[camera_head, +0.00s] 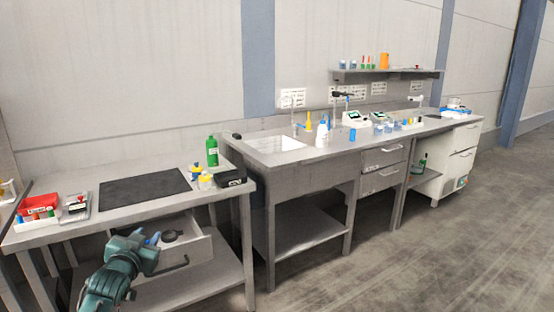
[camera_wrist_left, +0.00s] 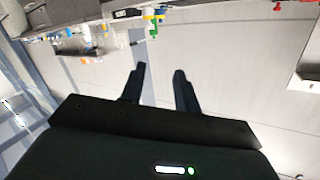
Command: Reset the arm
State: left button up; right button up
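My left arm (camera_head: 118,272), teal, comes in at the bottom left of the head view, in front of the left bench's open drawer (camera_head: 203,252). Its fingers cannot be made out clearly there. In the left wrist view my left gripper (camera_wrist_left: 159,70) shows two dark fingers standing apart with nothing between them. That view is tilted, with the benches along its top edge. My right gripper is in neither view.
The left bench (camera_head: 135,211) carries a dark mat (camera_head: 145,186), a red box (camera_head: 38,204), a green bottle (camera_head: 212,151) and a black box (camera_head: 231,178). The drawer holds small items, partly hidden by my arm. A sink bench (camera_head: 322,162) stands to the right. The right floor (camera_head: 450,250) is clear.

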pick_arm(q)
jog(key=s+d+f+m+g+h, duration=0.1)
jog(key=s+d+f+g, duration=0.1)
jog(key=s+d+f, duration=0.55)
jog(key=s+d+f+g+h, duration=0.15)
jog(key=s+d+f, duration=0.25)
jog(key=s+f, duration=0.55)
jog(key=s+d+f+g+h, duration=0.1)
jog(key=s+d+f, duration=0.1)
jog(key=s, duration=0.8)
jog(key=s+d+f+n+g+h, duration=0.1)
jog(key=s+d, duration=0.4)
jog(key=s, duration=0.5)
jog(key=shift+s+d+f, duration=0.15)
jog(key=shift+d+f, duration=0.05)
jog(key=shift+f, duration=0.5)
jog(key=shift+a+g, duration=0.1)
jog(key=shift+g, duration=0.15)
